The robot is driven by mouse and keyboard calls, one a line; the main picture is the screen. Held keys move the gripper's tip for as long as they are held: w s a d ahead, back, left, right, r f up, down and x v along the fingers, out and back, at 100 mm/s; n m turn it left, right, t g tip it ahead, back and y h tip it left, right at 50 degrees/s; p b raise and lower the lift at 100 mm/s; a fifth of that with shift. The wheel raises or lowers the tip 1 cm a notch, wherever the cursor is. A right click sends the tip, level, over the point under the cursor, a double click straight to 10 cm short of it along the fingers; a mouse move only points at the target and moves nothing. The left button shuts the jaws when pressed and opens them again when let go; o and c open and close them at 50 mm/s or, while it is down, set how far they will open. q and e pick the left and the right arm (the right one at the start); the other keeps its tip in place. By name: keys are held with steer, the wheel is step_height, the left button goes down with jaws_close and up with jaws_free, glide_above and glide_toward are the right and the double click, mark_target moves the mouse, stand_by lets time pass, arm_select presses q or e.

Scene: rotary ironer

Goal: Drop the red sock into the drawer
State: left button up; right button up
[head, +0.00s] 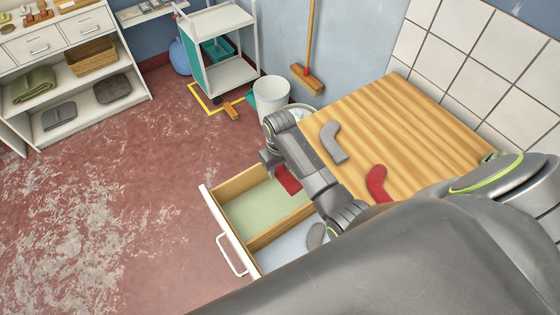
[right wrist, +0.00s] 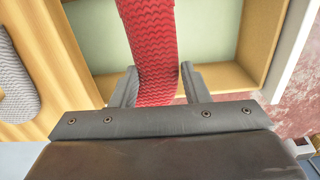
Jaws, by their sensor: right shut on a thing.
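A red sock (head: 288,181) hangs from my right gripper (head: 273,168), over the far part of the open drawer's green-lined compartment (head: 258,212). In the right wrist view the ribbed red sock (right wrist: 150,45) lies between the two fingers of my right gripper (right wrist: 158,88), which is shut on it. The green drawer floor (right wrist: 94,32) shows behind it. The drawer (head: 213,213) has a wooden divider; the nearer, pale blue compartment holds a grey sock (head: 316,236), partly hidden by my arm. Another red sock (head: 378,184) lies on the wooden top. My left gripper is not in view.
A grey sock (head: 332,143) lies on the wooden top (head: 410,130). A white bin (head: 271,98) stands beyond the drawer, near a white trolley (head: 225,75) and a broom (head: 308,75). A shelf unit (head: 100,100) stands far left. The red floor left of the drawer is clear.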

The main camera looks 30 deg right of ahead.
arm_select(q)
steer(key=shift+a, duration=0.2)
arm_select(e)
steer(key=shift+f, duration=0.35)
steer(key=o, duration=1)
